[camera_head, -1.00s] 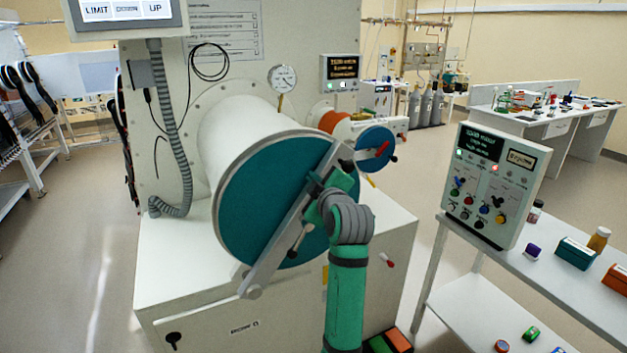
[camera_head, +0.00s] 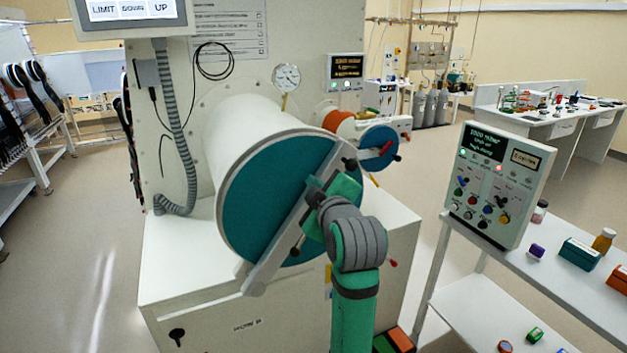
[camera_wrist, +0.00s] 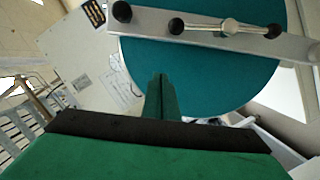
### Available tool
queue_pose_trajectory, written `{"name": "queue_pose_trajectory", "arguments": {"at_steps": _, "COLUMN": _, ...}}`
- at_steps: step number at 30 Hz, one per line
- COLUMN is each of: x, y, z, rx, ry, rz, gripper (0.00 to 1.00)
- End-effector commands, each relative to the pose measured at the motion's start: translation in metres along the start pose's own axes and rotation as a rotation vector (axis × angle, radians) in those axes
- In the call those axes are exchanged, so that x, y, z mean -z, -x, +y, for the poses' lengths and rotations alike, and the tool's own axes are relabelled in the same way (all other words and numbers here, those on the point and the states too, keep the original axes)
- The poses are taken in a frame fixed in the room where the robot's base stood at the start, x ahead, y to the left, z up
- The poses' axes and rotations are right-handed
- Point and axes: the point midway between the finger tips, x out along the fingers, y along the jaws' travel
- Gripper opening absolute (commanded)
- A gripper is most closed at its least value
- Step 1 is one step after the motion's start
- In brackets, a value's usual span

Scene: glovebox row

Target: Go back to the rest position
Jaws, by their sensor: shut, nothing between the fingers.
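My green arm and gripper (camera_head: 312,190) are in front of the large antechamber's teal door (camera_head: 262,205) in the head view. The door is closed on the white cylinder (camera_head: 240,118), with a grey bar (camera_head: 268,262) slanting across it. In the wrist view, my gripper (camera_wrist: 160,82) shows its green fingers together with nothing between them, below the bar (camera_wrist: 225,38) and its handle with dark knobs (camera_wrist: 228,26). The teal door (camera_wrist: 210,85) fills the area behind the fingers. How far the fingertips are from the door I cannot tell.
A control box (camera_head: 497,185) stands on a white side table (camera_head: 560,285) at the right, with a teal box (camera_head: 580,254) and a bottle (camera_head: 603,240). A smaller port with a blue door (camera_head: 379,148) is behind the gripper. Floor at left (camera_head: 85,230) is clear.

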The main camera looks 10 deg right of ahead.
Motion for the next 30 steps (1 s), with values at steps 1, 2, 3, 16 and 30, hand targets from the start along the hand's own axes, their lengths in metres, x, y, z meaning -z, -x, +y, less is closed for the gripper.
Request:
{"name": "queue_pose_trajectory", "arguments": {"at_steps": 1, "x": 0.000, "y": 0.005, "z": -0.001, "rx": 0.000, "ry": 0.000, "rz": 0.000, "gripper": 0.00}}
{"name": "queue_pose_trajectory", "arguments": {"at_steps": 2, "x": 0.001, "y": 0.007, "z": -0.001, "rx": 0.001, "ry": 0.000, "rz": 0.001, "gripper": 0.00}}
{"name": "queue_pose_trajectory", "arguments": {"at_steps": 3, "x": 0.001, "y": 0.009, "z": -0.001, "rx": 0.001, "ry": 0.000, "rz": 0.001, "gripper": 0.00}}
{"name": "queue_pose_trajectory", "arguments": {"at_steps": 16, "x": -0.058, "y": 0.003, "z": -0.096, "rx": -0.007, "ry": -0.189, "rz": -0.018, "gripper": 0.00}}
{"name": "queue_pose_trajectory", "arguments": {"at_steps": 30, "x": -0.134, "y": 0.042, "z": -0.249, "rx": -0.039, "ry": -0.455, "rz": -0.063, "gripper": 0.00}}
